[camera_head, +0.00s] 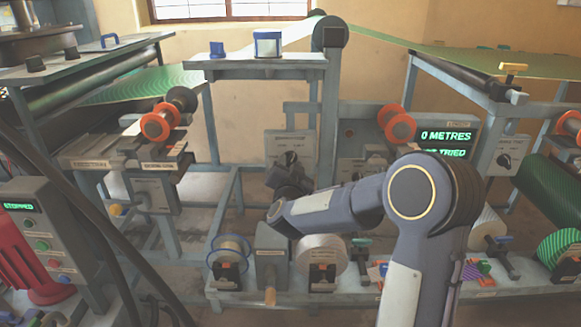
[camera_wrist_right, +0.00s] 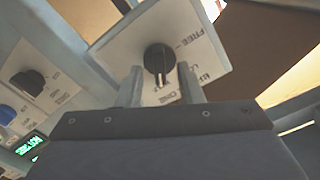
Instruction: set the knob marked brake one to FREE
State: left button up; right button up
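A black round knob (camera_wrist_right: 158,60) sits on a light grey plate (camera_wrist_right: 115,47) in the right wrist view. The plate reads FREE at its upper right; the lettering along its lower edge is partly hidden and includes what looks like ONE. A pale mark on the knob points down in the picture, away from FREE. My right gripper (camera_wrist_right: 160,72) is open, its fingers on either side of the knob; I cannot tell whether they touch it. In the head view my right gripper (camera_head: 290,163) is in front of the grey plate (camera_head: 281,141), hiding the knob. My left gripper is not in view.
A second dark knob (camera_wrist_right: 28,82) and a blue one (camera_wrist_right: 6,114) are left in the wrist view. Spools (camera_head: 319,254) stand on the low front rail.

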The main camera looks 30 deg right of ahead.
jog(key=shift+w+d, duration=0.15)
jog(key=shift+c, duration=0.3)
grip_shut()
